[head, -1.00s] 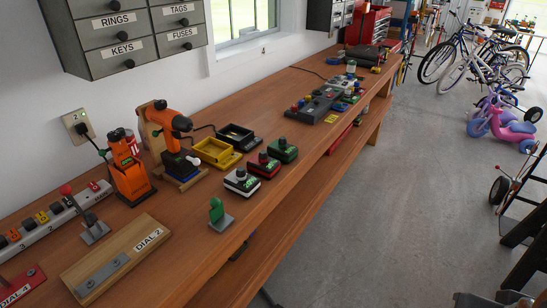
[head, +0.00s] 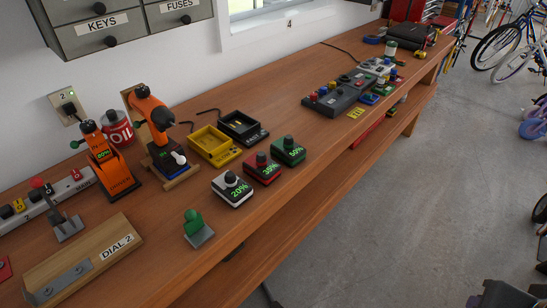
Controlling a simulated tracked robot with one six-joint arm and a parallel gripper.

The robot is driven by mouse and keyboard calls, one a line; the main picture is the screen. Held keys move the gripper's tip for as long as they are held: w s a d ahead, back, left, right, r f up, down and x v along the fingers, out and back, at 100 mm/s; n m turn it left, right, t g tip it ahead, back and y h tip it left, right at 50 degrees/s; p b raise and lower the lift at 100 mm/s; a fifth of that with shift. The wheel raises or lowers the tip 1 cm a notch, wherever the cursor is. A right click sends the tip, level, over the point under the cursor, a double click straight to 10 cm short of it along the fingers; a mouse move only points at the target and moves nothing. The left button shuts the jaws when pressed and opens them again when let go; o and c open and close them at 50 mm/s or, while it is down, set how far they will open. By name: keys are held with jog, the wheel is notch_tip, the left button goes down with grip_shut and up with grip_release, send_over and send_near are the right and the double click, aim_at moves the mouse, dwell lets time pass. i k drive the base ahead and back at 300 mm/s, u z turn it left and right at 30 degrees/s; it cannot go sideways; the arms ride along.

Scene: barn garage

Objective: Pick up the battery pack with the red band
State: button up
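The battery pack with the red band (head: 264,168) stands on the wooden workbench in the middle of the head view. It has a black knob on top and a green 35% readout. A white-banded pack (head: 232,190) reading 20% stands to its left and nearer. A green-banded pack (head: 289,151) reading 50% stands to its right. The three packs sit close together in a slanting row near the bench's front edge. A dark part at the bottom right corner looks like my own body. I see no gripper fingers, and nothing is touching the packs.
Behind the packs are a yellow tray-like dock (head: 214,147) and a black one (head: 241,128). An orange drill (head: 152,114) on a stand and a green-topped lever (head: 196,229) are left of the packs. A control box (head: 338,101) stands further right. Bare bench lies between.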

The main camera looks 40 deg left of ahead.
aim_at(262, 169)
jog(key=i, duration=2.2)
jog(key=u, duration=2.95)
